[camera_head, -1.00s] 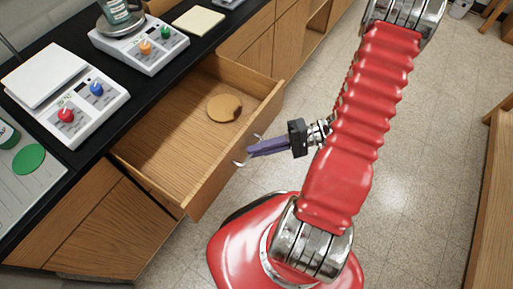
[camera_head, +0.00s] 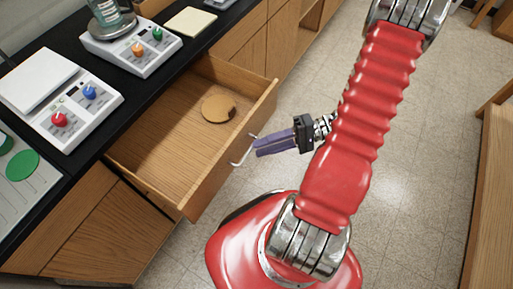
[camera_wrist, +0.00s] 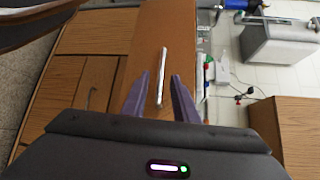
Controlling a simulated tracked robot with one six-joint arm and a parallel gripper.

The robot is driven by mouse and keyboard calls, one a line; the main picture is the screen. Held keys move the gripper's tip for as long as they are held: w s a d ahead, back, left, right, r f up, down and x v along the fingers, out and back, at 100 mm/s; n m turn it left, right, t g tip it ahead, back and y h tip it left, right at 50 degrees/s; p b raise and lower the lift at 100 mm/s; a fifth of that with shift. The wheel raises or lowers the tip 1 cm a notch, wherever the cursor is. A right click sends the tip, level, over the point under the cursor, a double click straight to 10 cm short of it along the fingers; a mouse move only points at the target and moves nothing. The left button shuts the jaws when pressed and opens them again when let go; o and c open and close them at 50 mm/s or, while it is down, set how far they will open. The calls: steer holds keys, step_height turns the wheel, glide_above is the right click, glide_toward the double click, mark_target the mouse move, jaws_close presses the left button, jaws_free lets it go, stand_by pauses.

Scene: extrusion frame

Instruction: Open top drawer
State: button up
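The top wooden drawer (camera_head: 165,130) stands pulled out below the black counter. Its front panel (camera_head: 235,150) carries a thin metal handle (camera_head: 241,152). In the wrist view the handle (camera_wrist: 162,75) runs lengthwise ahead of and between the purple fingertips. My gripper (camera_head: 257,147) is just off the outer side of the drawer front, close to the handle. Its fingers are apart, with nothing held between them; it also shows in the wrist view (camera_wrist: 160,82). Whether a finger touches the handle cannot be told.
A round brown disc (camera_head: 218,108) lies in the drawer. Two scales, a white one (camera_head: 62,100) and another (camera_head: 130,45) bearing a bottle, stand on the counter (camera_head: 85,150). A wooden bench (camera_head: 488,190) is at the right. Tiled floor lies between.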

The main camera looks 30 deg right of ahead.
steer(key=v, duration=1)
steer(key=shift+d, duration=0.25)
